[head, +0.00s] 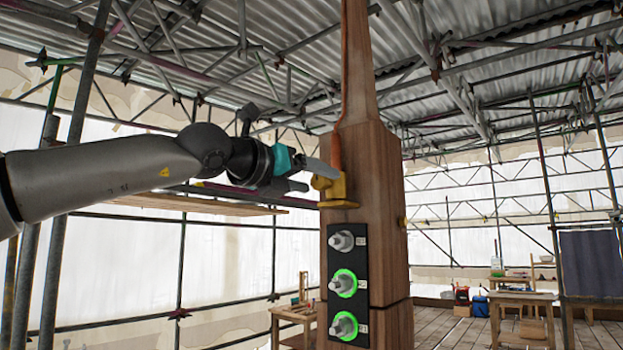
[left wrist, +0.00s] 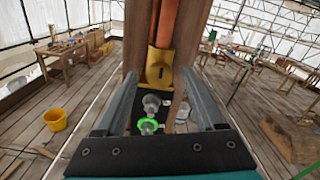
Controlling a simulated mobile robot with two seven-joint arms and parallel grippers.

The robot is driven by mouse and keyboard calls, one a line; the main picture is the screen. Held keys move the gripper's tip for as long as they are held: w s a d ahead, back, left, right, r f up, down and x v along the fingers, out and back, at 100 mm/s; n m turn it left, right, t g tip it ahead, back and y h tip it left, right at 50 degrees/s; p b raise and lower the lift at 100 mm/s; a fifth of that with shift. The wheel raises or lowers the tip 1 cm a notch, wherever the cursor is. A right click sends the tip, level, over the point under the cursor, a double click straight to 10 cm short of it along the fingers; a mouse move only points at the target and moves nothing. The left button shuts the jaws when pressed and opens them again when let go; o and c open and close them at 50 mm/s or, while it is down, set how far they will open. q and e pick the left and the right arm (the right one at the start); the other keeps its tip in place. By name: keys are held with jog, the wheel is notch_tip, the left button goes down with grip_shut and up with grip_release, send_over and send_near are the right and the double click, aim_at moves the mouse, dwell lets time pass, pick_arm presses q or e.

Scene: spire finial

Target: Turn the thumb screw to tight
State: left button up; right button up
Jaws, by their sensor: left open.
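A brass clamp fitting (head: 340,189) sits on the face of the wooden spire post (head: 370,165), with an orange-brown cable or strip running up from it. A rounded brass part (head: 320,183) sticks out from its left side and may be the thumb screw; its marking cannot be read. My left gripper (head: 313,175) is open, with its fingertips close to this brass part. In the left wrist view, the yellow brass fitting (left wrist: 160,68) shows just ahead, between the two finger ends. Whether the fingers touch it cannot be told. My right gripper is not in view.
Below the clamp, a black panel (head: 335,239) carries three grey knobs, the lower two ringed in green. Another brass part (head: 402,222) is on the post's right side. Scaffold poles and a plank (head: 190,203) are at left. A yellow bucket (left wrist: 55,119) stands on the floor.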

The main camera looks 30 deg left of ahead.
pick_arm(q)
grip_shut()
dwell(0.4)
